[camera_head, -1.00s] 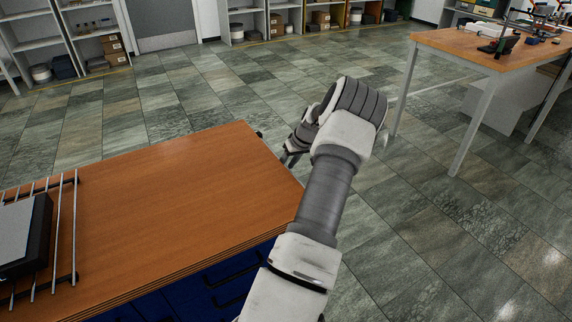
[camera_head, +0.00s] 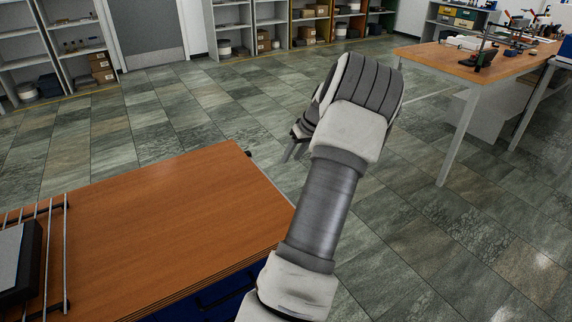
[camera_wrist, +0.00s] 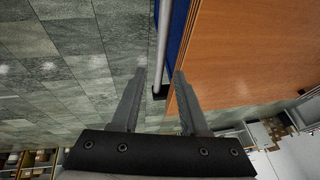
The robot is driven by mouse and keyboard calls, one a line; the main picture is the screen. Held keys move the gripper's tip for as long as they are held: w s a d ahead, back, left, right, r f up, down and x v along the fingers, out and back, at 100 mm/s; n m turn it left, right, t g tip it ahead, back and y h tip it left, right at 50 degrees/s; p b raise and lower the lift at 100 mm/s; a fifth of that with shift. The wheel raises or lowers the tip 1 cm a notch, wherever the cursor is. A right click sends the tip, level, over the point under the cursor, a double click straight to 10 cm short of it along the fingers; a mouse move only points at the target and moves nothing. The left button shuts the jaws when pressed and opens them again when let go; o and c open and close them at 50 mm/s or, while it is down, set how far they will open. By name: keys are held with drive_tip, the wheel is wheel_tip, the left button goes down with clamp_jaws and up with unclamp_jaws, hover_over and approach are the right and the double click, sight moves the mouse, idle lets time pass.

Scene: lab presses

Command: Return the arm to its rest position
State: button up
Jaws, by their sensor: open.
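My arm reaches up from the bottom of the head view, with its elbow-like bend high up. My gripper (camera_head: 294,146) shows only in part there, mostly hidden behind my own wrist, over the floor just past the right corner of the wooden workbench (camera_head: 190,222). In the wrist view my gripper (camera_wrist: 158,92) is open. Its two dark fingers are apart with nothing held between them. The workbench's wooden top (camera_wrist: 245,60) lies beyond the right finger, and its blue side with a pale bar (camera_wrist: 163,45) shows beyond the gap.
A rack of metal rods (camera_head: 52,255) holding a dark-edged panel (camera_head: 20,262) is at the left of the bench. Another wooden table (camera_head: 480,68) with equipment stands at upper right. Shelves (camera_head: 75,48) line the back wall. The tiled floor (camera_head: 450,240) between is clear.

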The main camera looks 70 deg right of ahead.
drive_tip(key=shift+v, duration=1)
